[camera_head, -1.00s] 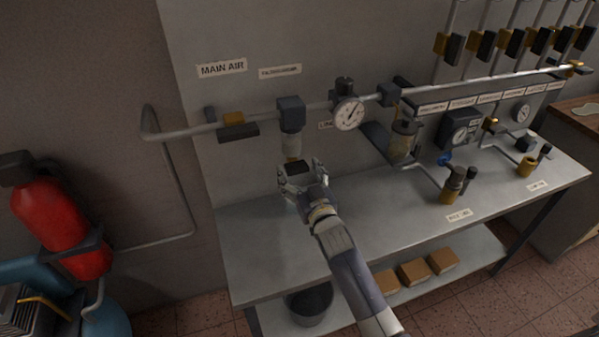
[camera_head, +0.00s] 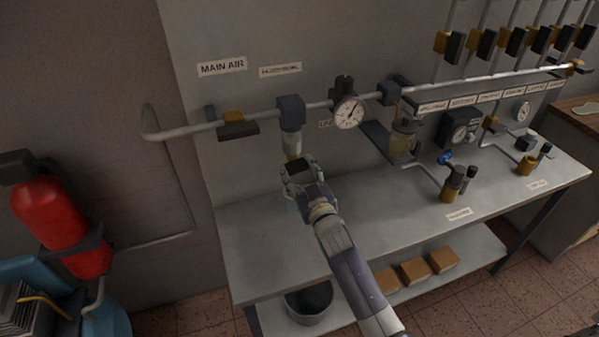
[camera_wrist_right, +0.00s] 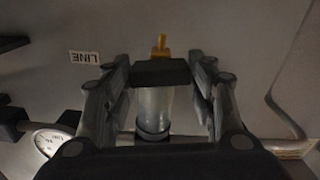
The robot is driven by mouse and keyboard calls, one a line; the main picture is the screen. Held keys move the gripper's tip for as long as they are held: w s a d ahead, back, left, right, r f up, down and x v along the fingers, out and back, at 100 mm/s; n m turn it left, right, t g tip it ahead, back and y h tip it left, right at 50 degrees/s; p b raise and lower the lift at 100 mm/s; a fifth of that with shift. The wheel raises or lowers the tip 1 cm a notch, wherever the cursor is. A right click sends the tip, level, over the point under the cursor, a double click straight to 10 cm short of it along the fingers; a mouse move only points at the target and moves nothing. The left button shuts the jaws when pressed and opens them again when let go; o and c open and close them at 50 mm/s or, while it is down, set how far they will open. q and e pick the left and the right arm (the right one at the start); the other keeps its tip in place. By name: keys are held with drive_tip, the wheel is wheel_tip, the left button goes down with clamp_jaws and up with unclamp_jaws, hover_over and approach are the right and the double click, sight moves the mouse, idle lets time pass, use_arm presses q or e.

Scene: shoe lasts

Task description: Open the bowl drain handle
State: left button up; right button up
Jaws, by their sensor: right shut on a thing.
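The filter bowl (camera_head: 293,144) hangs below a dark filter head (camera_head: 291,112) on the main air pipe; it shows as a pale clear cylinder in the right wrist view (camera_wrist_right: 152,104). The dark drain handle (camera_wrist_right: 161,72) lies across the bowl's end, with a small brass fitting (camera_wrist_right: 161,45) beside it. My right gripper (camera_head: 297,172) is just under the bowl. Its two fingers (camera_wrist_right: 161,73) are shut on the handle's two sides. In the head view the fingers largely hide the handle. My left gripper is not in view.
A pressure gauge (camera_head: 349,112) and a main valve with a yellow and black handle (camera_head: 237,124) flank the filter on the pipe. A second glass bowl (camera_head: 404,140) hangs to the right.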

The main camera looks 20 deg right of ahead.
drive_tip(key=n, duration=0.4)
drive_tip(key=shift+f+n, duration=0.1)
drive_tip(key=shift+n, duration=0.2)
drive_tip(key=n+b, duration=0.1)
drive_tip(key=n, duration=0.2)
drive_tip(key=shift+n, duration=0.3)
drive_tip(key=n, duration=0.3)
drive_tip(key=shift+n, duration=0.3)
drive_tip(key=shift+a+n+b, duration=0.1)
drive_tip(key=shift+n+b, duration=0.25)
drive_tip(key=shift+n, duration=1.65)
drive_tip(key=o, duration=1)
drive_tip(key=shift+o, duration=0.2)
